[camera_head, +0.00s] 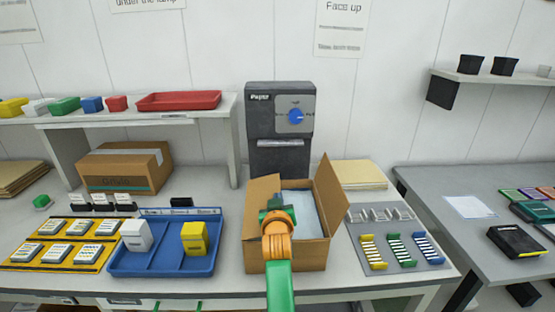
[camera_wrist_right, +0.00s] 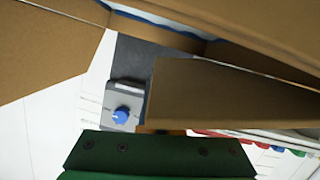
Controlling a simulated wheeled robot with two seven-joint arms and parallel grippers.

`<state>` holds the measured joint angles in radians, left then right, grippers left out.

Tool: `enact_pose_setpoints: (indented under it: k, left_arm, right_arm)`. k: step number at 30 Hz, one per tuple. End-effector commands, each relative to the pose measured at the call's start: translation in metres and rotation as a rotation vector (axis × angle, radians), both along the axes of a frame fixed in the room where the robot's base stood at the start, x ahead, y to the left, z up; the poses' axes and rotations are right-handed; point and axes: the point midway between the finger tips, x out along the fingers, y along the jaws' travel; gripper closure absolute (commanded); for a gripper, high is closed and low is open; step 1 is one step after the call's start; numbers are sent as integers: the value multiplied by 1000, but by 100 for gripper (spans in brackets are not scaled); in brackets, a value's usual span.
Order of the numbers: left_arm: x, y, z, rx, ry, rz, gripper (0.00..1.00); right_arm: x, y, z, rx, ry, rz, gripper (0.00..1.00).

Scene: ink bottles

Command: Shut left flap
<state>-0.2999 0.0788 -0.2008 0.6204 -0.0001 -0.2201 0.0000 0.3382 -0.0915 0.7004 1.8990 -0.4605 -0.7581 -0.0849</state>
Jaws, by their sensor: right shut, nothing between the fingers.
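An open cardboard box (camera_head: 314,256) stands on the table, with something pale inside. Its left flap (camera_head: 262,188) stands up along the left side, partly hidden by my right gripper. Its right flap (camera_head: 331,196) stands up and leans outward. My right gripper (camera_head: 276,204) is shut and empty, at the left part of the box opening beside the left flap; I cannot tell whether they touch. In the right wrist view, a brown cardboard panel (camera_wrist_right: 225,95) is close to the green gripper body (camera_wrist_right: 160,155), and its fingertips are hidden. My left gripper is not in view.
A dark grey machine with a blue dial (camera_head: 280,125) stands behind the box. A blue tray (camera_head: 150,262) with a white and a yellow bottle lies left. A grey rack board (camera_head: 400,262) lies right. A closed carton (camera_head: 125,167) is at the back left.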

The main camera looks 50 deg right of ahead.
Motion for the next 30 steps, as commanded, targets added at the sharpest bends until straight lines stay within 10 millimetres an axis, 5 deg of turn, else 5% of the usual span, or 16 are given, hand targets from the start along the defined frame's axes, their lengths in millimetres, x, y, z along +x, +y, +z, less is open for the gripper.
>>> enact_pose_setpoints:
  k: [12,30]
  left_arm:
    - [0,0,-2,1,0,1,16]
    - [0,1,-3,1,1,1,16]
  right_arm:
    - [0,0,-19,127,-148,1,100]
    - [0,0,-22,149,-174,0,100]
